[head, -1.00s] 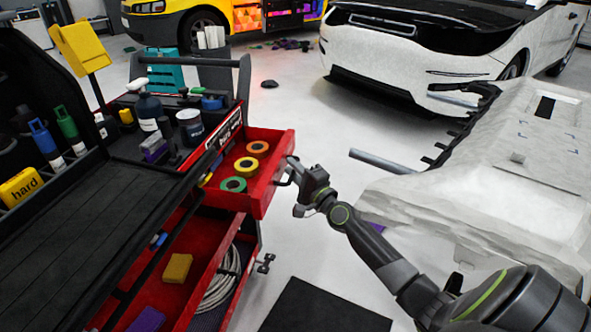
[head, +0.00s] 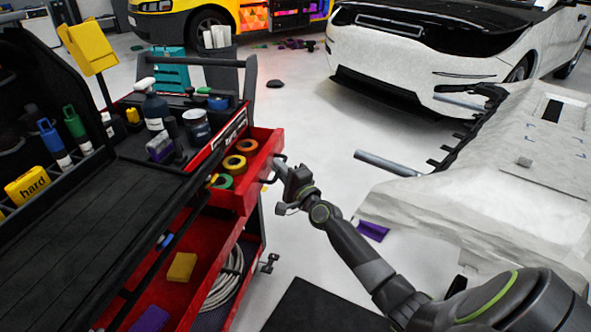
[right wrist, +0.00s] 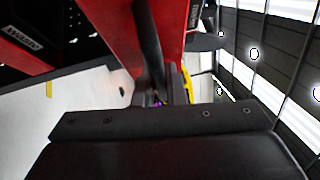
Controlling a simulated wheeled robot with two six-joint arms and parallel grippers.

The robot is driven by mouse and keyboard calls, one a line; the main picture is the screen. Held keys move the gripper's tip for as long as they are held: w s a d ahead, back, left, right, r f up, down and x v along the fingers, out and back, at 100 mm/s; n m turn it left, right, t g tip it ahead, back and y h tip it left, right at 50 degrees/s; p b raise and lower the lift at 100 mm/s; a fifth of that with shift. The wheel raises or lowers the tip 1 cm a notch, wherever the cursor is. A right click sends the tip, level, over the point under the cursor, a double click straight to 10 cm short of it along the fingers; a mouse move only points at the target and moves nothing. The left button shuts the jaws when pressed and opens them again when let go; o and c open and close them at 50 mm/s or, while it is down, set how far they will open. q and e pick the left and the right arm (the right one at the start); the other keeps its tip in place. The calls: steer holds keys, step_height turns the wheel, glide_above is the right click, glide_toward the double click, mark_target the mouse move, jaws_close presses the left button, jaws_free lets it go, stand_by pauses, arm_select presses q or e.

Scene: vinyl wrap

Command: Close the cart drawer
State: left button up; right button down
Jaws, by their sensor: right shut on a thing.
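The red cart (head: 205,160) stands on the left in the head view. Its upper red drawer (head: 255,165) is partly out and holds several rolls of tape (head: 234,164). In the right wrist view the handle runs up from the jaws in front of the red drawer front (right wrist: 172,30). My left gripper is not in view.
Bottles and cans (head: 153,110) stand on the cart top. A white car (head: 420,65) is at the back, and a white-covered bumper panel (head: 500,180) lies to the right of my right arm. A dark mat (head: 320,308) lies on the floor.

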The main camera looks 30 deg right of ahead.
mark_target(242, 163)
steer(key=w+a, duration=0.4)
steer(key=w, duration=0.1)
steer(key=w+a+r+b, duration=0.1)
steer(key=w+a, duration=0.1)
steer(key=shift+w+a, duration=0.15)
steer(key=shift+a, duration=0.15)
steer(key=shift+w+a, duration=0.35)
steer(key=shift+w, duration=0.05)
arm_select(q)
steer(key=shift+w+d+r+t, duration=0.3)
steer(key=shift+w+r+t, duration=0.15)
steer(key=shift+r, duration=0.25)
arm_select(e)
steer(key=shift+r, duration=0.1)
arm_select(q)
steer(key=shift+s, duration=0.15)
arm_select(e)
steer(key=c, duration=1.8)
jaws_free()
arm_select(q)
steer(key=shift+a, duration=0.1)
arm_select(e)
steer(key=shift+o, duration=0.2)
steer(key=shift+a, duration=0.1)
steer(key=shift+s+f, duration=0.1)
steer(key=shift+f, duration=0.1)
